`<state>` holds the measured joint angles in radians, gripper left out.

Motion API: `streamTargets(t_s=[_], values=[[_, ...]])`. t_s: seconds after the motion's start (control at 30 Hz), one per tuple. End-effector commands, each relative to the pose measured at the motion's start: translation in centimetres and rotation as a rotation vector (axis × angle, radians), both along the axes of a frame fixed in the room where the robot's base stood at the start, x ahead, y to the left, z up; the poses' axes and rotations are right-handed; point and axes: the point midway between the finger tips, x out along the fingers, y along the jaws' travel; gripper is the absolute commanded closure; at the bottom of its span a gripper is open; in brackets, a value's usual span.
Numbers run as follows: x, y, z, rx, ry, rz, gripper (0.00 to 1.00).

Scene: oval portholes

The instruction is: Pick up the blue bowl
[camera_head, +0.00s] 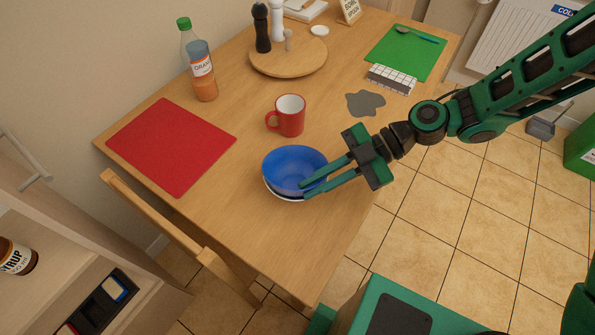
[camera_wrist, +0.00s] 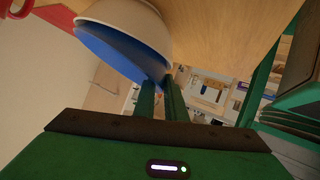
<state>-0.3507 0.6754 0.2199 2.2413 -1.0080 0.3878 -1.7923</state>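The blue bowl (camera_head: 293,167) sits in or over a white bowl (camera_head: 272,190) near the table's front edge, with a dark band between them. In the wrist view the blue bowl (camera_wrist: 108,50) and the white bowl (camera_wrist: 135,22) show at the upper left. My gripper (camera_head: 305,191) is at the blue bowl's right front rim, with a gap between its fingers. The upper finger reaches over the rim and the lower one is just outside it. In the wrist view the fingers (camera_wrist: 160,85) stand apart at the rim; contact is unclear.
A red mug (camera_head: 290,117) stands just behind the bowls. A red mat (camera_head: 172,145) lies to the left, with a juice bottle (camera_head: 203,75) beyond it. A grey patch (camera_head: 365,102) is behind my gripper. A wooden chair (camera_head: 180,233) stands at the table's left front.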

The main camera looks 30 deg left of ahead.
Motion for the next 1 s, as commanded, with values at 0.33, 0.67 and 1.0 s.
streamTargets(t_s=[0.33, 0.67, 1.0], values=[[0.0, 0.0, 0.1, 0.002, -0.001, 0.0, 1.0], [0.1, 0.0, 2.6, 0.004, -0.004, -0.001, 1.0], [-4.9, 3.2, 7.6, 0.005, -0.004, 0.006, 1.0]])
